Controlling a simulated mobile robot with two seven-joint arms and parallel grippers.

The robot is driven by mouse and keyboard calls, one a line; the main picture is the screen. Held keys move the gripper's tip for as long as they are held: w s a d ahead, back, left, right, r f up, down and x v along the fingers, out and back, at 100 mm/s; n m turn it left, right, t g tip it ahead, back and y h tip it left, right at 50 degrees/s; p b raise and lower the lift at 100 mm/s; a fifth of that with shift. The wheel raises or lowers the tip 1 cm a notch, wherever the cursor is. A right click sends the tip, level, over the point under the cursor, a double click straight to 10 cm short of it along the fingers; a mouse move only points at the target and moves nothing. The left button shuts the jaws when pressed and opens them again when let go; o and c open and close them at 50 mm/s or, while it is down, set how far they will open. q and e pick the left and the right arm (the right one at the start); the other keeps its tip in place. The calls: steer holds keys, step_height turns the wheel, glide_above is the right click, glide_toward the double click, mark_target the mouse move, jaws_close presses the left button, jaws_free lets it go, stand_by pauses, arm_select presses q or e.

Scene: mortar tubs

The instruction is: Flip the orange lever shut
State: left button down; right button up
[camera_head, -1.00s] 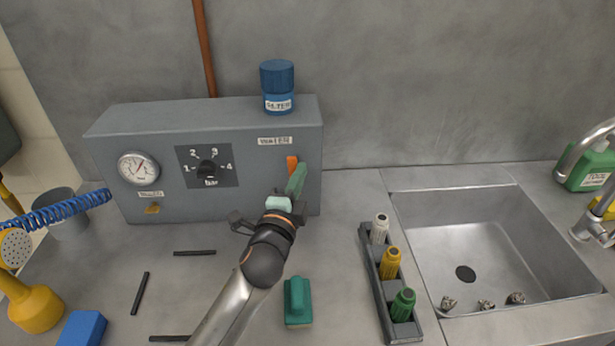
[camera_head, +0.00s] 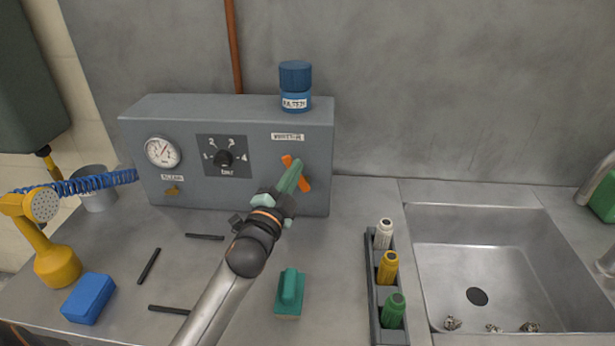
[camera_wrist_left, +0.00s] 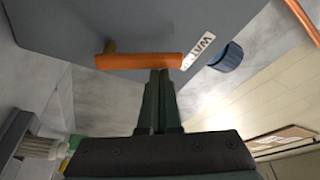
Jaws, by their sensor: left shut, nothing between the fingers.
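The orange lever (camera_head: 305,184) is on the right part of the grey box's front, under a white label. It slants from upper left to lower right, its middle hidden behind my left gripper (camera_head: 294,168). That gripper is shut and empty, its green fingers reaching up across the lever. In the left wrist view, the lever (camera_wrist_left: 140,61) lies crosswise just beyond the shut fingertips (camera_wrist_left: 160,74), near its right end. The tips look very close to it; I cannot tell whether they touch. My right gripper is not in view.
The grey box (camera_head: 280,195) carries a gauge (camera_head: 163,152), a dial (camera_head: 223,158) and a blue-capped jar (camera_head: 295,78) on top. A green-handled block (camera_head: 290,290), a bottle rack (camera_head: 372,292) and a sink (camera_head: 430,225) lie to the front and right.

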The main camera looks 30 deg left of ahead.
arm_select(q)
steer(key=s+a+f+n+t+y+b, duration=0.1)
steer(key=a+f+n+y+b, duration=0.1)
steer(key=n, duration=0.5)
steer(key=shift+s+a+f+y+b, duration=0.4)
steer(key=shift+a+f, duration=0.6)
steer(key=shift+f, duration=0.3)
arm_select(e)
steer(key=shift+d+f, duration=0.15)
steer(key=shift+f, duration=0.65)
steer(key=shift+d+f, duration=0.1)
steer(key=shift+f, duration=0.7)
arm_select(q)
steer(key=shift+f, duration=0.2)
